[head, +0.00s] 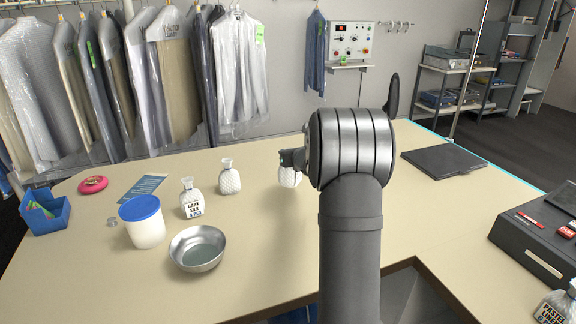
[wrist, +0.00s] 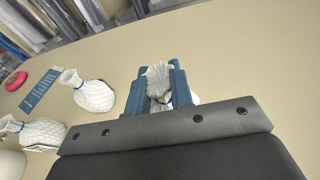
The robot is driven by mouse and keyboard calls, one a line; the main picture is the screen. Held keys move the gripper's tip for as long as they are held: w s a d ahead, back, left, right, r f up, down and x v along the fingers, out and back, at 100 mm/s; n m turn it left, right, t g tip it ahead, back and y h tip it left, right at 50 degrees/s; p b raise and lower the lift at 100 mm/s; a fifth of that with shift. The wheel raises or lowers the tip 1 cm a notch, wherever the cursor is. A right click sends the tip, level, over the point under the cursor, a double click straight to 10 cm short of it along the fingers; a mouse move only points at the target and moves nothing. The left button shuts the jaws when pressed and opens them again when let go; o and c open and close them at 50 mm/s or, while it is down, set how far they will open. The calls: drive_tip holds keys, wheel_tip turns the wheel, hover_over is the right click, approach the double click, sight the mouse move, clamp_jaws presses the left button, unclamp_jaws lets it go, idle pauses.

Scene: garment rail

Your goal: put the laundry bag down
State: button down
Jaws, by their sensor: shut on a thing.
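My gripper (head: 289,158) is shut on the neck of a small white quilted laundry bag (head: 289,178). In the wrist view, the blue fingers (wrist: 160,88) close on both sides of the bag's gathered top (wrist: 159,74). The bag hangs upright below the fingers, at or just above the beige table (head: 270,240); I cannot tell if it touches. My arm hides part of its right side. A similar white bag (head: 229,178) stands to its left, and a third, labelled bag (head: 191,199) stands further left.
A blue-lidded white tub (head: 145,226) and a metal bowl (head: 197,250) stand at the left front. A blue bin (head: 45,212), pink round item (head: 93,184) and blue card (head: 142,188) lie further left. A black flat pad (head: 443,161) lies right. The table around the held bag is clear.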

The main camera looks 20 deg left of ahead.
drive_tip(key=shift+a+f, duration=0.4)
drive_tip(key=shift+f, duration=1.85)
drive_tip(key=shift+f, duration=0.15)
drive_tip(key=c, duration=1.3)
unclamp_jaws()
